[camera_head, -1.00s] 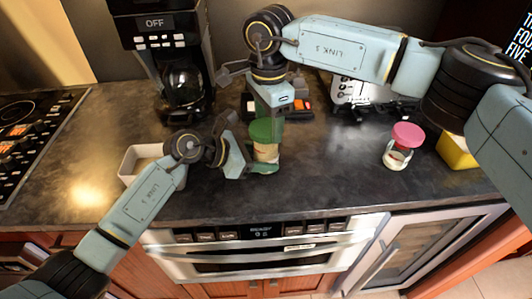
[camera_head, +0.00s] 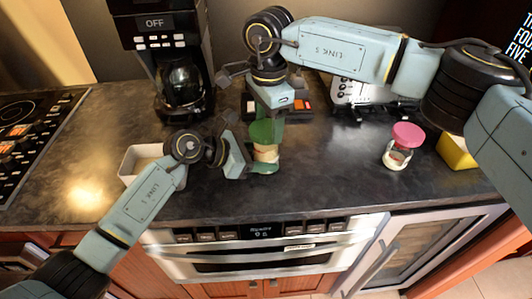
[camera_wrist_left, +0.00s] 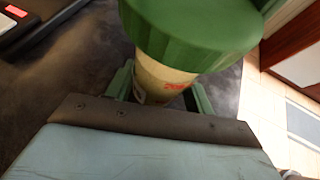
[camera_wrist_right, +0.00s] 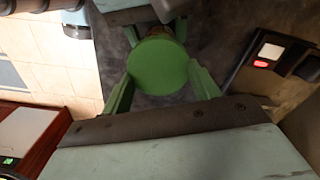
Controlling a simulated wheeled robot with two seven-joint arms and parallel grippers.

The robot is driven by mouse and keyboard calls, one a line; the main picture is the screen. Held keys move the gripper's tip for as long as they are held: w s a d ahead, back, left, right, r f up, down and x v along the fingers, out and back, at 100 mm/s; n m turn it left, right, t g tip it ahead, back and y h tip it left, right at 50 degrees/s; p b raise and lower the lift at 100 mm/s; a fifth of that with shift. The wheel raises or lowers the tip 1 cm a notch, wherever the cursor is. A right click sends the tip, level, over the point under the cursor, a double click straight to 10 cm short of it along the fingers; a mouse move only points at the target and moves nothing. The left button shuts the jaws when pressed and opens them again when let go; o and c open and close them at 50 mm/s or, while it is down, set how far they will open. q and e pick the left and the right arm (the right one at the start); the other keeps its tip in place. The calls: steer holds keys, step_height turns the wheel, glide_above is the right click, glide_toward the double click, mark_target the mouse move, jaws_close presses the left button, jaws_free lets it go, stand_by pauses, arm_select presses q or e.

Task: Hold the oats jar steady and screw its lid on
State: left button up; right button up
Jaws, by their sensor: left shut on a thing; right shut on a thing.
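The oats jar (camera_head: 265,155) has a pale body with a green lid (camera_head: 263,132) on top and stands on the dark counter. My left gripper (camera_head: 262,167) comes from the left and is shut around the jar body; in the left wrist view the jar body (camera_wrist_left: 160,80) sits between its green fingers under the lid. My right gripper (camera_head: 268,125) points down from above and is shut on the lid; in the right wrist view the lid (camera_wrist_right: 158,66) lies between its fingers. Whether the lid is seated on the jar is hard to tell.
A jar with a pink lid (camera_head: 407,136) stands to the right, beside a yellow container (camera_head: 457,151). A white rectangular dish (camera_head: 133,158) is at left, a coffee maker (camera_head: 183,75) behind. The counter front edge lies close, above a microwave drawer (camera_head: 262,262).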

steer(key=shift+f, duration=0.65)
stand_by(2.2)
arm_select(q)
steer(key=shift+o, duration=1.1)
steer(key=c, duration=0.7)
steer(key=shift+c, duration=0.8)
arm_select(e)
steer(key=o, duration=1.1)
